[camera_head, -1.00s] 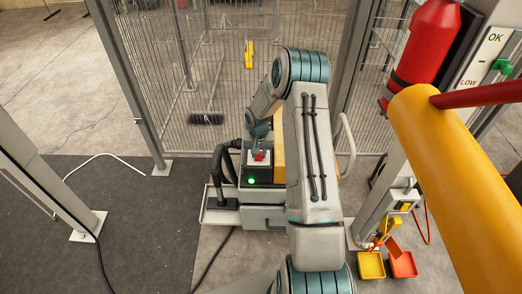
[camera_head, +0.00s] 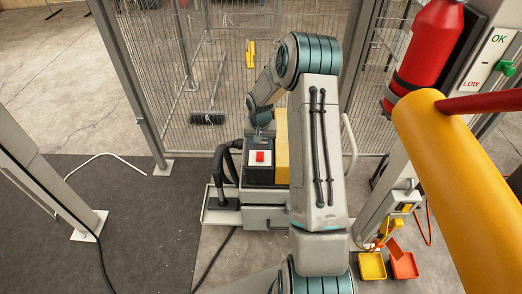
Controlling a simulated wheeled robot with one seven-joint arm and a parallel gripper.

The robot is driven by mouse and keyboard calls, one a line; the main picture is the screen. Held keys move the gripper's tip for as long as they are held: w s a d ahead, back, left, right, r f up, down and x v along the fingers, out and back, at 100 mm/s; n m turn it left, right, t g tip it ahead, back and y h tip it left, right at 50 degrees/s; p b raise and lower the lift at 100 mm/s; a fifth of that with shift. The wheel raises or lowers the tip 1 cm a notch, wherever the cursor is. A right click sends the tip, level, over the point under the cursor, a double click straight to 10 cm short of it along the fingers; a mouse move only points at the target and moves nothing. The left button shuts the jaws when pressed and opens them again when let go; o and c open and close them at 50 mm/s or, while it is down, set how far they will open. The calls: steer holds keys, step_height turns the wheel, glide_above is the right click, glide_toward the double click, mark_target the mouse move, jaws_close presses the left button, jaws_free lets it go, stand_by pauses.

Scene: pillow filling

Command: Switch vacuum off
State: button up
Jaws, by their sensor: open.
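The vacuum (camera_head: 264,215) is a grey box unit with a black top panel and a yellow side, standing on the floor by the mesh fence. A red switch (camera_head: 260,157) on a white plate sits on the panel. No green light shows on the panel. My arm reaches over the vacuum's right side. My gripper (camera_head: 263,130) is open and small in view, just behind and above the red switch, apart from it. Its fingertips are partly hard to make out. A black hose curves at the vacuum's left.
A mesh fence (camera_head: 220,75) stands close behind the vacuum. A thick yellow bar (camera_head: 450,190) and a red extinguisher (camera_head: 430,45) fill the right. Yellow and orange scoops (camera_head: 372,266) lie at lower right. Dark matting at left is mostly clear, with a cable.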

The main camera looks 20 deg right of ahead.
step_height(320, 180, up, 8)
steer(key=shift+s+f, duration=0.15)
steer(key=shift+s, duration=0.25)
